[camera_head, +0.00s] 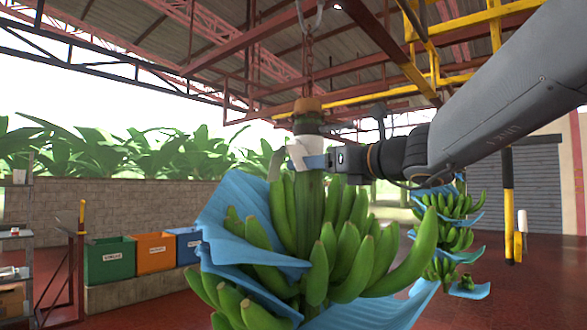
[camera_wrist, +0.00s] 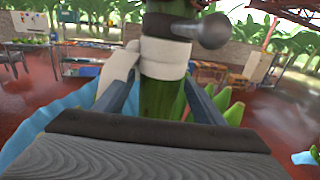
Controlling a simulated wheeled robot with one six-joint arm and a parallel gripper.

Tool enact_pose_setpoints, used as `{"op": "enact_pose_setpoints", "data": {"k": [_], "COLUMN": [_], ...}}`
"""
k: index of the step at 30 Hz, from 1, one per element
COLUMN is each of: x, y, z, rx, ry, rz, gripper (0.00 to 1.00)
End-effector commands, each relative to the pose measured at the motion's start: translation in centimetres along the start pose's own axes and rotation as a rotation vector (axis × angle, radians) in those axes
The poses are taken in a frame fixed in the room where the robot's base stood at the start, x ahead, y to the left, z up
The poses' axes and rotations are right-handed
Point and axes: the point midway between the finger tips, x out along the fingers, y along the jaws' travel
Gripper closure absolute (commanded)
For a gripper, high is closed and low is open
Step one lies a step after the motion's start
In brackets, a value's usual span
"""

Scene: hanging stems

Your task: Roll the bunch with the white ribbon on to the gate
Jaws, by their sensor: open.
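The green banana bunch (camera_head: 345,255) hangs close in front of me, upright, partly wrapped in blue sheets. Its thick stem shows in the wrist view (camera_wrist: 162,98). A white ribbon (camera_head: 302,150) is wrapped around the stem top, under a brown cap, and shows in the wrist view (camera_wrist: 165,58) with a loose tail. The stem hangs by a chain (camera_head: 309,60) from the overhead rail. My gripper (camera_head: 318,161) is at the stem just below the ribbon. Its open fingers stand on both sides of the stem (camera_wrist: 160,100). I cannot tell which structure is the gate.
Another bunch with blue sheets (camera_head: 450,235) hangs behind at the right. A yellow and black post (camera_head: 508,190) stands beyond it. Green (camera_head: 108,262), orange (camera_head: 155,253) and blue (camera_head: 187,245) bins line the left wall. Red floor between is clear.

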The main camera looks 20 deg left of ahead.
Motion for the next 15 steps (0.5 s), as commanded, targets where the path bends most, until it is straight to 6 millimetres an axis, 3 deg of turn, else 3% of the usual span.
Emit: {"op": "enact_pose_setpoints", "data": {"k": [9,15], "x": [4.8,6.2], "y": [0.0,0.0], "z": [0.0,0.0], "rx": [-0.001,-0.003], "ry": [0.003,0.002], "rz": [0.001,0.000], "gripper": [0.37,0.37]}}
